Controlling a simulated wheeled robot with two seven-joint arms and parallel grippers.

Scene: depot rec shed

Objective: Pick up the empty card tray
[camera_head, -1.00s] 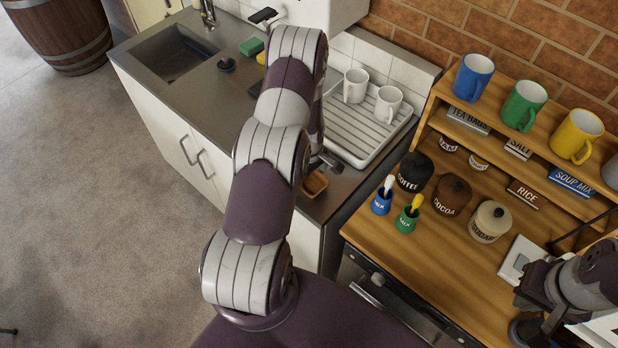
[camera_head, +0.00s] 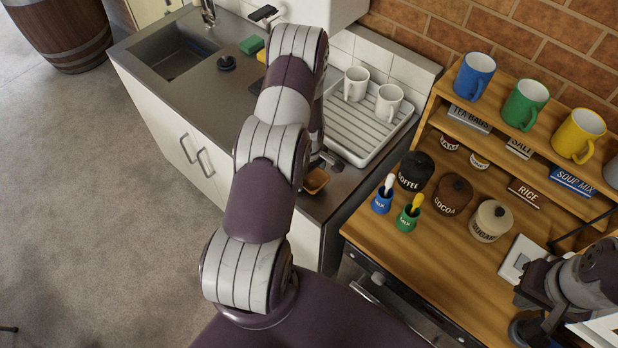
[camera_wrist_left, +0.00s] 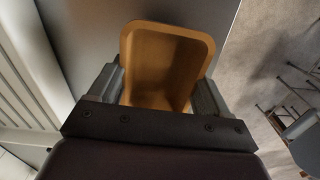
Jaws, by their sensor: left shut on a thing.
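The empty card tray (camera_wrist_left: 165,62) is a small tan-brown open box. In the left wrist view it sits between the two fingers of my left gripper (camera_wrist_left: 158,95), which is shut on it, and nothing shows inside it. In the head view the tray (camera_head: 316,181) shows only in part beside my left arm, over the front edge of the steel counter. My left gripper (camera_head: 322,163) is largely hidden there by my arm. My right gripper (camera_head: 535,330) is at the lower right corner of the head view; its fingers are not clear.
A white draining rack (camera_head: 358,128) with two white mugs stands behind the tray. The sink (camera_head: 172,55) is at the left. The wooden counter (camera_head: 440,240) at the right holds jars, small pots and a shelf of coloured mugs.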

